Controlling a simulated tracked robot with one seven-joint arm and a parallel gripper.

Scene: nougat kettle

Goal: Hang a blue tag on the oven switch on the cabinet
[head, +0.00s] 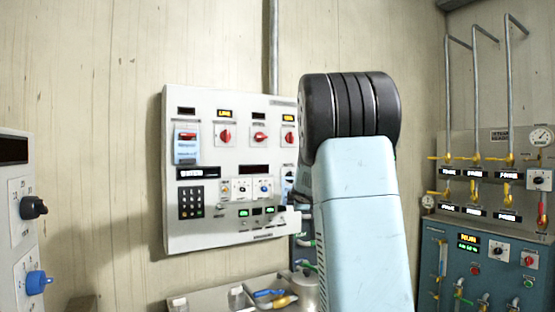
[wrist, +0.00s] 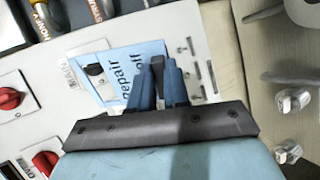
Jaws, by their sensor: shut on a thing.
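The white cabinet (head: 175,225) hangs on the wall with several red switches. A blue tag (head: 186,153) hangs under the upper left red switch (head: 187,137). My gripper (wrist: 158,68) is shut on a light blue tag (wrist: 118,62) with the words "Repair" and "off", close to the cabinet face in the wrist view. A black knob (wrist: 95,69) shows at the tag's far left end; I cannot tell whether the tag is around it or beside it. In the head view my arm hides the gripper.
Red switches (wrist: 10,98) lie left of the tag in the wrist view. Metal knobs (wrist: 292,100) sit on the right. A table with blue and yellow tools (head: 270,294) stands below the cabinet. A blue valve panel (head: 430,265) stands right, a grey box (head: 12,235) left.

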